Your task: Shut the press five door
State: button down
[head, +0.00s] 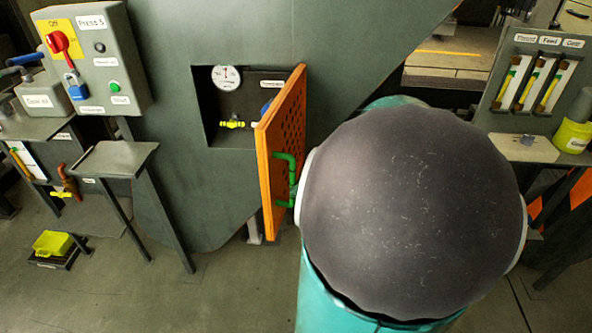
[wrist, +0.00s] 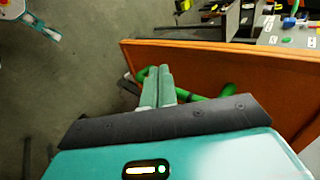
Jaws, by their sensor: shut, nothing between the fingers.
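The press five door (head: 281,145) is an orange perforated panel with a green handle (head: 279,203). It stands open, swung out from a dark recess (head: 213,105) in the grey press. In the wrist view the door (wrist: 245,67) fills the upper right, and parts of its green handle (wrist: 207,97) show on both sides of my fingers. My gripper (wrist: 160,70) is shut and empty, with its fingertips close to the handle at the door's face. I cannot tell if they touch. In the head view my arm hides the gripper.
The recess holds a gauge (head: 227,78) and a yellow valve (head: 231,124). A Press 5 control box (head: 97,60) with a red switch is at the left, above a small stand (head: 115,158). A panel with gauges (head: 535,80) is at the right.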

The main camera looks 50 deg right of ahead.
aim_at(269, 194)
jog(key=shift+w+a+f, duration=0.1)
jog(key=shift+w+a, duration=0.3)
jog(key=shift+w, duration=0.3)
jog(key=shift+w+a+f, duration=0.1)
jog(key=shift+w+a, duration=0.25)
jog(key=shift+w, duration=0.3)
jog(key=shift+w+a+f, duration=0.1)
jog(key=shift+w+a, duration=0.3)
jog(key=shift+w, duration=0.3)
